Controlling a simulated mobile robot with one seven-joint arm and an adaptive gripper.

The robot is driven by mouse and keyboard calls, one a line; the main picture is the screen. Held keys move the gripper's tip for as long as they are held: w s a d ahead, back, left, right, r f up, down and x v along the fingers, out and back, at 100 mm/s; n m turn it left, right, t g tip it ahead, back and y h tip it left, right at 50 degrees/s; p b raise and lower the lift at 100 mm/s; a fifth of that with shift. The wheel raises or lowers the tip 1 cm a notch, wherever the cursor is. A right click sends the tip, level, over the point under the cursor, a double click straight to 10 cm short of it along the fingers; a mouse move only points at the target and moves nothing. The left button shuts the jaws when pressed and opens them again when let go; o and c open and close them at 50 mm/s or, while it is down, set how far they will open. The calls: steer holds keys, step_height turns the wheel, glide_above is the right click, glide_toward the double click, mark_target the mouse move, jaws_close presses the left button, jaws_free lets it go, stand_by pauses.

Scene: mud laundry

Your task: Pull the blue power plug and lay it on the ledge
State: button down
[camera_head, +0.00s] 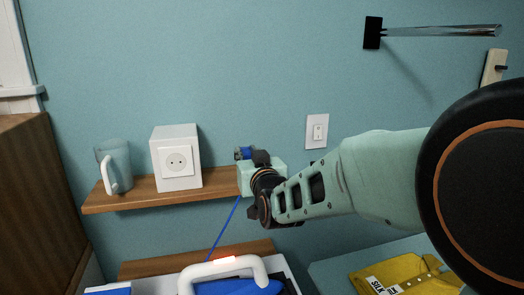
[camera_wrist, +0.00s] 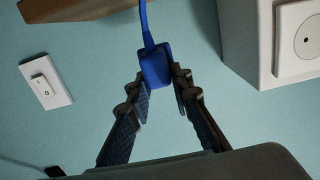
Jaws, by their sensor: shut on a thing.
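The blue power plug (camera_wrist: 155,66) is held between the fingertips of my gripper (camera_wrist: 157,92), and its blue cord runs up out of the wrist view. In the head view, a bit of the plug (camera_head: 243,153) shows at my gripper (camera_head: 251,157). It is apart from the white socket box (camera_head: 176,145), to its right. The socket face is bare, with its holes showing. The wooden ledge (camera_head: 135,200) carries the box, and its right end is partly hidden behind my gripper. The cord (camera_head: 224,229) hangs below the ledge.
A glass mug (camera_head: 115,165) stands on the ledge left of the box. A wall switch (camera_head: 317,131) is right of my gripper. A white-handled thing (camera_head: 222,268) is below, with yellow cloth (camera_head: 405,280) at the lower right. Clear ledge shows between box and gripper.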

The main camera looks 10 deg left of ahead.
steer(key=shift+f+b, duration=1.15)
steer(key=shift+f, duration=1.6)
steer(key=c, duration=1.7)
jaws_free()
steer(key=shift+o, duration=0.2)
steer(key=shift+s, duration=0.15)
steer(key=v, duration=0.7)
steer(key=shift+d, duration=0.15)
